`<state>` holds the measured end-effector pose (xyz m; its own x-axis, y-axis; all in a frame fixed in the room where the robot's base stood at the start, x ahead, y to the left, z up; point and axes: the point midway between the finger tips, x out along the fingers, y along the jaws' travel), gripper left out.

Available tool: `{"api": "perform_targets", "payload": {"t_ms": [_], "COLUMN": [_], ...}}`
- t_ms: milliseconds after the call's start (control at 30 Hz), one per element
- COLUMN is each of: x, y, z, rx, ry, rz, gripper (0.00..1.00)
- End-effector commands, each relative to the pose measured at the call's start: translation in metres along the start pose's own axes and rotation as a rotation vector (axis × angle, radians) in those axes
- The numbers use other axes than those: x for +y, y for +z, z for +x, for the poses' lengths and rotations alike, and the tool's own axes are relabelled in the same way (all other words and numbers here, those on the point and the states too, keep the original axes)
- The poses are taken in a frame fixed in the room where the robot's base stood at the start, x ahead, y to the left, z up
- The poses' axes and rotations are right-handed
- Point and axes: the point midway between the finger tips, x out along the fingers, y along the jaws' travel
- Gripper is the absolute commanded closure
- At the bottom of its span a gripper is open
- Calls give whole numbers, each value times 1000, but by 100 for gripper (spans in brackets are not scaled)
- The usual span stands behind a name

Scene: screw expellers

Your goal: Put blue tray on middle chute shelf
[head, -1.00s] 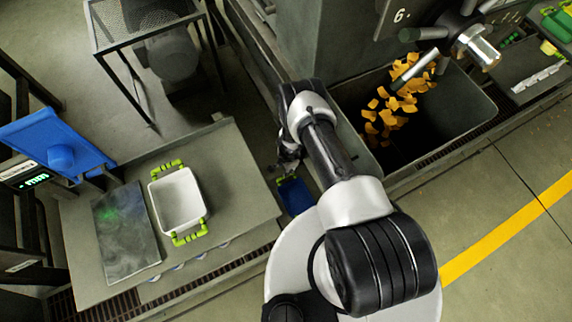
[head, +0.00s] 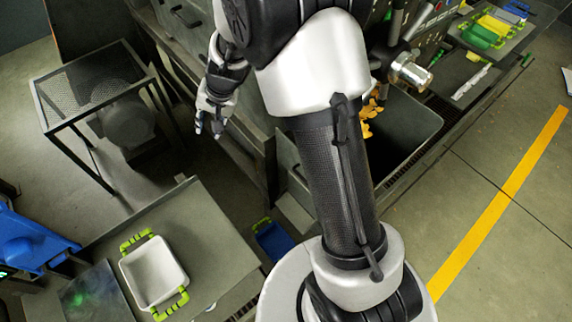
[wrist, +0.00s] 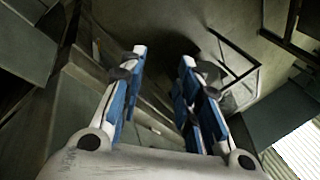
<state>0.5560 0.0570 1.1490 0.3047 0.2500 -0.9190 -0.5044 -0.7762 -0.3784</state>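The blue tray (head: 273,241) with green handles sits low between the grey table and the machine with the dark bin, in the head view. It seems level, but I cannot tell exactly which surface bears it. The middle chute shelf cannot be told apart clearly. My gripper (head: 208,130) is up and to the left of the tray in the picture, well apart from it. In the wrist view my gripper's two blue-padded fingers (wrist: 160,95) are spread, with nothing between them.
A white tray (head: 153,272) with green handles stands on the grey table (head: 205,225), beside a dark plate (head: 95,295). A mesh-topped stand (head: 95,80) is at upper left. A dark bin (head: 415,125) holds orange pieces. Open floor lies at right.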

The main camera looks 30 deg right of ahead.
Motion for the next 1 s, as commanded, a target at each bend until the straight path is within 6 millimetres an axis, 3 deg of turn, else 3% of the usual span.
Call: {"api": "perform_targets", "payload": {"t_ms": [33, 200, 367, 500, 700, 833, 1000], "x": [-5, 2, 27, 61, 110, 130, 138], "y": [9, 50, 95, 137, 182, 197, 203], "z": [-33, -121, -188, -230, -263, -270, -272], "rx": [12, 32, 63, 97, 142, 160, 166], "ry": [-7, 6, 42, 92, 171, 205, 220], "rz": [-51, -218, -365, -479, -596, -633, -648], "gripper": [69, 69, 69, 69, 69, 69, 69]}}
